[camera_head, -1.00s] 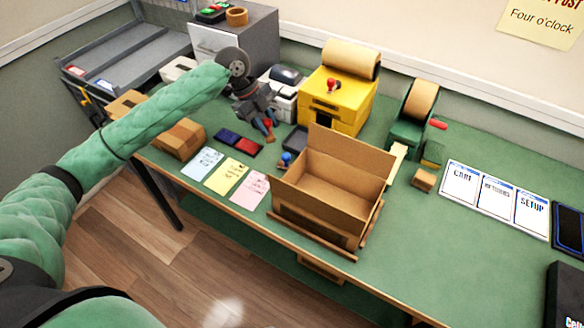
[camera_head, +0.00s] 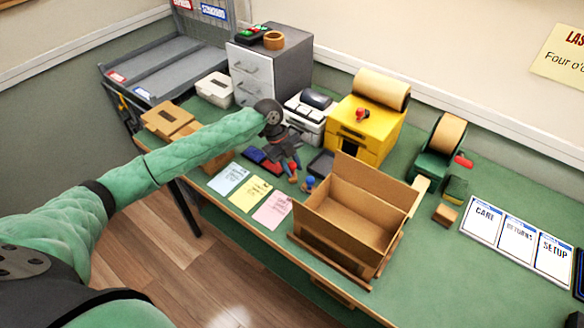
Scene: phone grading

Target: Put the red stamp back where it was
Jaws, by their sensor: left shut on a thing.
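My left gripper (camera_head: 291,172) is low over the green desk, behind the pink card and just left of the blue stamp (camera_head: 309,182). It is shut on the red stamp (camera_head: 297,161); a little red shows at the jaws, and the fingers hide most of the stamp. I cannot tell whether its base touches the desk. The blue stamp stands upright beside the open cardboard box. My right gripper is not in view.
The open cardboard box (camera_head: 350,207) stands close on the right. A small dark tray (camera_head: 322,162) lies behind the blue stamp. A yellow machine (camera_head: 361,138) and a white printer (camera_head: 306,119) stand behind. A pink card (camera_head: 272,210) lies in front.

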